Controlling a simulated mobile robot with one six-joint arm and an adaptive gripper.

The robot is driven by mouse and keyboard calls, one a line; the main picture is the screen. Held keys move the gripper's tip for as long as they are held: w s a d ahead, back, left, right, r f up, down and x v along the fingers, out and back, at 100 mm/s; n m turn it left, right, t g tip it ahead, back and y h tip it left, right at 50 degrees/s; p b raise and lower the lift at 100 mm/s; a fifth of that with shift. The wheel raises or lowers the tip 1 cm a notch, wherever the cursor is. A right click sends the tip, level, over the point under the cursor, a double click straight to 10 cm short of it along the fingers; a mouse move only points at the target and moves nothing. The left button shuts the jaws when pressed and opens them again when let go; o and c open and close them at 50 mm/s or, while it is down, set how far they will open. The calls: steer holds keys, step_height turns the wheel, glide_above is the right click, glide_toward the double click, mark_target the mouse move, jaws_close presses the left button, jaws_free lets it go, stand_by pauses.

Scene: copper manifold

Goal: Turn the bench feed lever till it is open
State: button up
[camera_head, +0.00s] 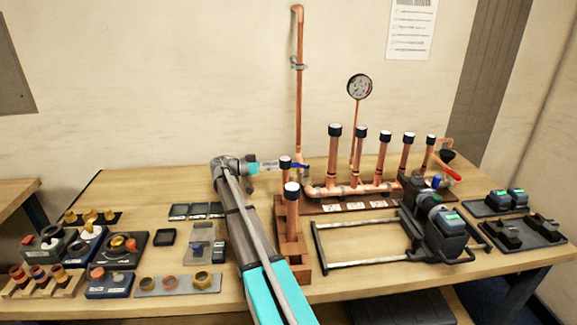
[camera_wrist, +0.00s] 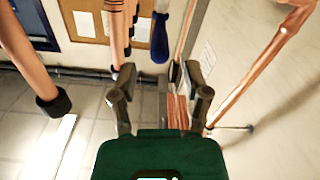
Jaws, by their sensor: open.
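The bench feed lever appears to be the blue handle (camera_head: 300,165) at the foot of the tall copper pipe (camera_head: 299,110) on the left of the manifold. In the wrist view the blue handle (camera_wrist: 160,38) hangs in the upper middle, beyond my fingertips and roughly in line with the space between them. My gripper (camera_wrist: 160,80) is open, with its two dark fingers apart and nothing held. In the head view my gripper (camera_head: 283,164) points right toward the handle, close to it. Contact is not visible. The valve body under the handle is partly hidden.
Capped copper stubs (camera_head: 335,155) and a gauge (camera_head: 359,88) rise from the manifold. A wooden rack (camera_head: 291,246) with capped pipes stands close to my arm. A red lever (camera_head: 446,172) is at the far right. Trays of fittings (camera_head: 178,284) lie left.

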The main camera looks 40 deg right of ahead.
mark_target(295, 165)
steer(key=shift+x, duration=2.5)
steer(key=shift+c, duration=0.2)
jaws_close()
